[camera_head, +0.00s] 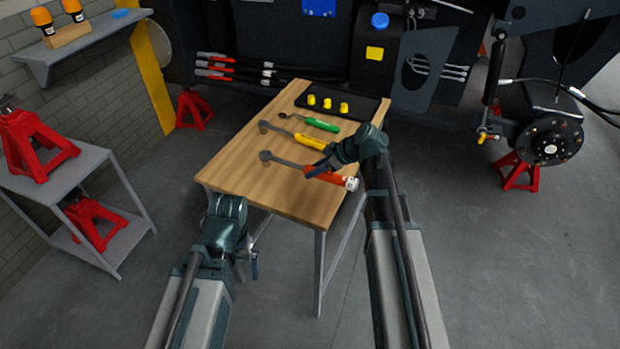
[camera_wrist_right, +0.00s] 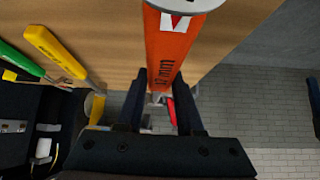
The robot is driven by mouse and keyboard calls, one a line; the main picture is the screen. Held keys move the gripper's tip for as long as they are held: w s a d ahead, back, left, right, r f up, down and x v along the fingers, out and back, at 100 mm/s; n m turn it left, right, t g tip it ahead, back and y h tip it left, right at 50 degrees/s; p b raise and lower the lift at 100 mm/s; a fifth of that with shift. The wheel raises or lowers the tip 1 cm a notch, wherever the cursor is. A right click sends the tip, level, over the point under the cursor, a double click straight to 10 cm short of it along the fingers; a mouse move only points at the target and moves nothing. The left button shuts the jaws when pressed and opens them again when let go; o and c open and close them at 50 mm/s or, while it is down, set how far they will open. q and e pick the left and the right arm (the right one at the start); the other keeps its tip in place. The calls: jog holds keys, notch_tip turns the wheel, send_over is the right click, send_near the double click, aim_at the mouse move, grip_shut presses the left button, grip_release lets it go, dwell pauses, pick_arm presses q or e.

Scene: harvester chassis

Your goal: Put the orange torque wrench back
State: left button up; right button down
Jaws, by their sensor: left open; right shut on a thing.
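The orange torque wrench (camera_head: 343,179) is at the near part of the wooden table (camera_head: 240,175), its grey head to the left and its white-capped end near the right edge. My right gripper (camera_head: 317,169) is shut on its handle. In the right wrist view the orange handle (camera_wrist_right: 170,45), marked 17 mm, runs between the fingers (camera_wrist_right: 158,100). I cannot tell whether the wrench touches the tabletop. A yellow wrench (camera_head: 309,141) and a green wrench (camera_head: 322,125) lie farther back, roughly parallel. My left gripper (camera_head: 254,264) is open and empty, low in front of the table.
A black tray (camera_head: 365,107) with yellow pieces sits at the table's far end. A side shelf (camera_head: 95,163) with red jack stands is at the left. A wheel hub (camera_head: 550,140) stands at the right. The tabletop's left and near parts are clear.

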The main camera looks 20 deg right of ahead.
jog(key=shift+w+a, duration=0.15)
jog(key=shift+a, duration=0.15)
jog(key=f+b, duration=0.4)
jog(key=shift+w+a, duration=0.2)
jog(key=shift+a, duration=0.15)
jog(key=shift+r, duration=0.2)
jog(key=shift+f, duration=0.1)
jog(key=c, duration=0.5)
grip_release()
jog(key=shift+c, duration=0.2)
